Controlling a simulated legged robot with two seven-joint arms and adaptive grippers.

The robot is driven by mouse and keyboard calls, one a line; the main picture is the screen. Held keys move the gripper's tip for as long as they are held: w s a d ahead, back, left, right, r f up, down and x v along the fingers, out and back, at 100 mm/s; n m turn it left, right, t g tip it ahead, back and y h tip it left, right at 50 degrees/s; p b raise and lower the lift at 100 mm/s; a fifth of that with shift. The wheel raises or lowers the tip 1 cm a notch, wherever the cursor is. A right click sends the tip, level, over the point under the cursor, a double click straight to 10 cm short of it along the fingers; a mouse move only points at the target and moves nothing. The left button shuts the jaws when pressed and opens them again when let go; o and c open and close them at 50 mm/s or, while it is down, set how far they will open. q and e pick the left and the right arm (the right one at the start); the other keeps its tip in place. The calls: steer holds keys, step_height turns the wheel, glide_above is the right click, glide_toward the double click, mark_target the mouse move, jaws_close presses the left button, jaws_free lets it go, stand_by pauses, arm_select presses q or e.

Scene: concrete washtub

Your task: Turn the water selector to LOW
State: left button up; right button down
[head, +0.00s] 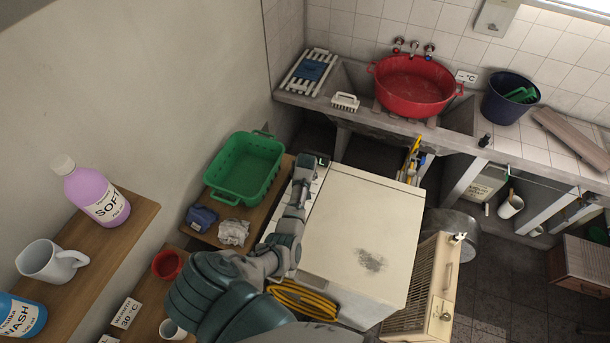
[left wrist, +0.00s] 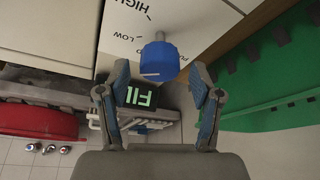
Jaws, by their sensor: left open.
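The water selector is a blue knob (left wrist: 158,62) on a white panel (left wrist: 135,42) in the left wrist view. HIGH and LOW are printed on the panel, to the knob's upper left and left. A pale line shows on the knob's near face; I cannot tell which label it marks. My left gripper (left wrist: 160,86) is open and empty, its two fingers short of the knob, which lies just beyond the gap between them. In the head view my left gripper (head: 306,165) is above the left edge of the white washing machine (head: 360,225); the knob cannot be made out there.
A dark display (left wrist: 141,97) reading "FIL" shows behind the left finger. A green basket (head: 245,168) stands left of the gripper on a wooden shelf. A red basin (head: 413,88) sits at the back. Yellow hose (head: 303,302) lies by the machine's near left side.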

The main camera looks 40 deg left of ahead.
arm_select(q)
steer(key=v, duration=1.1)
steer(key=shift+r, duration=0.15)
steer(key=shift+w, duration=0.1)
